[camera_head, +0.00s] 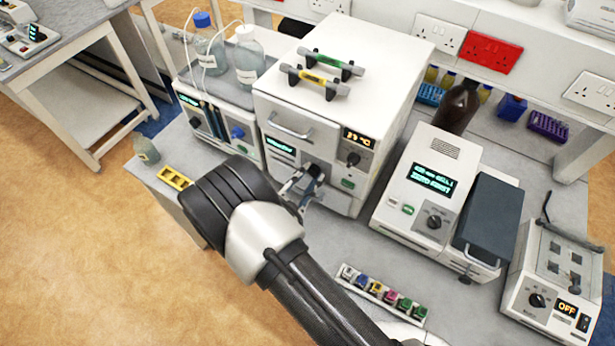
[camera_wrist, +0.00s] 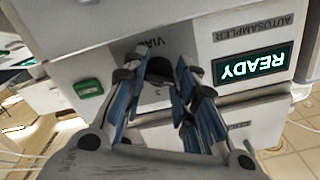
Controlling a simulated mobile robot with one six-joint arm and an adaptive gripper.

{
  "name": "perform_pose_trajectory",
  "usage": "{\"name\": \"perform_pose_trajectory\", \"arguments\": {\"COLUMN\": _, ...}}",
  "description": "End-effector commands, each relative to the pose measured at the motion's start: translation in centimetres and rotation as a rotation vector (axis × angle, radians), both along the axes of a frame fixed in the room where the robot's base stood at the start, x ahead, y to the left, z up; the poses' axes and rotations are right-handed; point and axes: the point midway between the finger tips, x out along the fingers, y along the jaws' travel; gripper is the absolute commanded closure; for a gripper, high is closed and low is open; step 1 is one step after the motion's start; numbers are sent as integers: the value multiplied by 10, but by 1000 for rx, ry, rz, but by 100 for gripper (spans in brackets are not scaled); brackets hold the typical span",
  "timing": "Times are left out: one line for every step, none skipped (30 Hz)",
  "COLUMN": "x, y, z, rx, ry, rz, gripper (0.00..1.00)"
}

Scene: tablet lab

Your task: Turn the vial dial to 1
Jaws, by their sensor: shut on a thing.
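In the wrist view the dark vial dial (camera_wrist: 160,69) sits on the white autosampler panel, below the upside-down label "VIAL" (camera_wrist: 152,43). The two blue-padded fingers of my gripper (camera_wrist: 158,92) are on either side of it and shut on it. The dial's pointer and number marks are too hidden to read. The autosampler display (camera_wrist: 253,64) reads "READY", upside down. In the head view my gripper (camera_head: 303,184) is at the lower front of the tall white instrument (camera_head: 310,130), where it covers the dial.
A green button (camera_wrist: 88,88) is beside the dial. Higher on the same instrument are another dial (camera_head: 353,159), a "°C" display (camera_head: 358,137) and a door handle (camera_head: 290,127). A rack of coloured vials (camera_head: 383,293) stands on the bench in front. A yellow tray (camera_head: 174,178) is at left.

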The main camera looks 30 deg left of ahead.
Motion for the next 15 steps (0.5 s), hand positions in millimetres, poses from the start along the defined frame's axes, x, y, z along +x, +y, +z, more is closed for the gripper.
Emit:
{"name": "perform_pose_trajectory", "arguments": {"x": 0, "y": 0, "z": 0, "rx": -2, "ry": 0, "rz": 0, "gripper": 97}}
{"name": "perform_pose_trajectory", "arguments": {"x": 0, "y": 0, "z": 0, "rx": -2, "ry": 0, "rz": 0, "gripper": 97}}
{"name": "perform_pose_trajectory", "arguments": {"x": 0, "y": 0, "z": 0, "rx": -2, "ry": 0, "rz": 0, "gripper": 97}}
{"name": "perform_pose_trajectory", "arguments": {"x": 0, "y": 0, "z": 0, "rx": -2, "ry": 0, "rz": 0, "gripper": 97}}
{"name": "perform_pose_trajectory", "arguments": {"x": 0, "y": 0, "z": 0, "rx": -2, "ry": 0, "rz": 0, "gripper": 97}}
{"name": "perform_pose_trajectory", "arguments": {"x": 0, "y": 0, "z": 0, "rx": -2, "ry": 0, "rz": 0, "gripper": 97}}
{"name": "perform_pose_trajectory", "arguments": {"x": 0, "y": 0, "z": 0, "rx": -2, "ry": 0, "rz": 0, "gripper": 97}}
{"name": "perform_pose_trajectory", "arguments": {"x": 0, "y": 0, "z": 0, "rx": -2, "ry": 0, "rz": 0, "gripper": 97}}
{"name": "perform_pose_trajectory", "arguments": {"x": 0, "y": 0, "z": 0, "rx": -2, "ry": 0, "rz": 0, "gripper": 71}}
{"name": "perform_pose_trajectory", "arguments": {"x": 0, "y": 0, "z": 0, "rx": -2, "ry": 0, "rz": 0, "gripper": 69}}
{"name": "perform_pose_trajectory", "arguments": {"x": 0, "y": 0, "z": 0, "rx": -2, "ry": 0, "rz": 0, "gripper": 67}}
{"name": "perform_pose_trajectory", "arguments": {"x": 0, "y": 0, "z": 0, "rx": -1, "ry": 0, "rz": 0, "gripper": 64}}
{"name": "perform_pose_trajectory", "arguments": {"x": 0, "y": 0, "z": 0, "rx": -1, "ry": 0, "rz": 0, "gripper": 62}}
{"name": "perform_pose_trajectory", "arguments": {"x": 0, "y": 0, "z": 0, "rx": -1, "ry": 0, "rz": 0, "gripper": 60}}
{"name": "perform_pose_trajectory", "arguments": {"x": 0, "y": 0, "z": 0, "rx": -1, "ry": 0, "rz": 0, "gripper": 57}}
